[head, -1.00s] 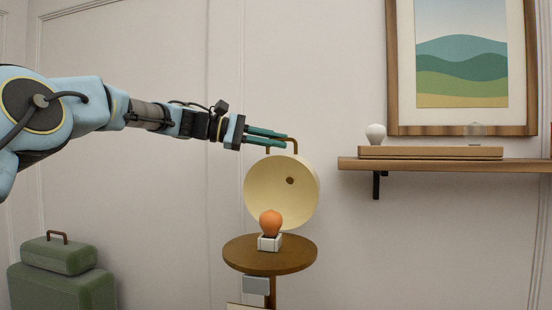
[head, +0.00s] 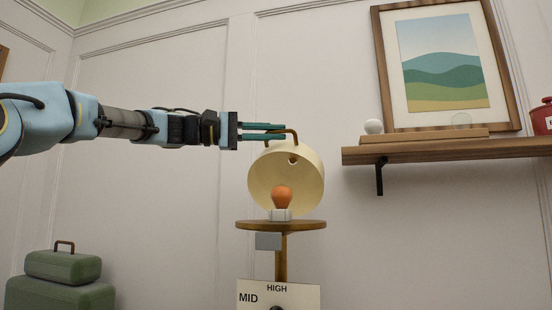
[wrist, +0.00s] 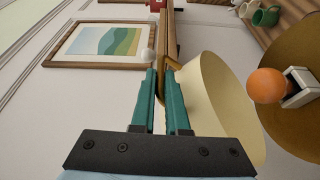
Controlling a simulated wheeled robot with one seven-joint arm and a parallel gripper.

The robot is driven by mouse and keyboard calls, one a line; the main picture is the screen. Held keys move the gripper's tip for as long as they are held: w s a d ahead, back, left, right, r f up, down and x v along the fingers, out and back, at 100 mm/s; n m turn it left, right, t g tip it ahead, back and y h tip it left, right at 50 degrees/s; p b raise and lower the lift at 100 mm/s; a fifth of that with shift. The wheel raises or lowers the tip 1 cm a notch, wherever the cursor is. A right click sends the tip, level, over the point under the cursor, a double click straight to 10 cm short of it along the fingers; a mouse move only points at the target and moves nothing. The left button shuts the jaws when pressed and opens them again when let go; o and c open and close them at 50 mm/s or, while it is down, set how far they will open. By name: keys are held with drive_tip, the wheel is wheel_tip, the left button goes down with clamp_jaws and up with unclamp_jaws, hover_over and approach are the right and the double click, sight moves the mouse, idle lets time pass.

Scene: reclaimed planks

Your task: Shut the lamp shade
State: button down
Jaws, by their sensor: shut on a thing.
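The lamp shade (head: 308,165) is a cream, open bowl, tilted up above an orange bulb (head: 282,197) in a white socket (head: 280,215). Its inside faces the head camera. A brown bent handle (head: 293,133) rises from the shade's top. My gripper (head: 284,131) reaches in from the left and is shut on this handle. In the wrist view my gripper (wrist: 160,72) has the handle between its fingertips, with the shade (wrist: 220,105) and bulb (wrist: 266,86) to the right.
The lamp stands on a round wooden top (head: 312,225) with a post below. A panel (head: 300,293) marked MID and HIGH is in front. A wall shelf (head: 450,151) and framed picture (head: 445,62) are at right. Green cases (head: 62,266) stand lower left.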

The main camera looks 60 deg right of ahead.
drive_tip(key=s+a+f+m+g+b, duration=0.1)
drive_tip(key=a+f+m+b, duration=0.4)
drive_tip(key=b, duration=1.2)
drive_tip(key=s+a+f+m+g+b, duration=0.2)
drive_tip(key=a+f+m+b, duration=0.3)
drive_tip(key=f+b, duration=0.6)
drive_tip(key=a+g+b, duration=0.1)
drive_tip(key=b, duration=0.5)
drive_tip(key=shift+s+f, duration=0.25)
drive_tip(key=shift+f, duration=0.25)
drive_tip(key=c, duration=0.9)
unclamp_jaws()
drive_tip(key=b+v, duration=0.1)
drive_tip(key=v, duration=0.9)
drive_tip(key=shift+w+a, duration=0.15)
drive_tip(key=shift+w, duration=0.2)
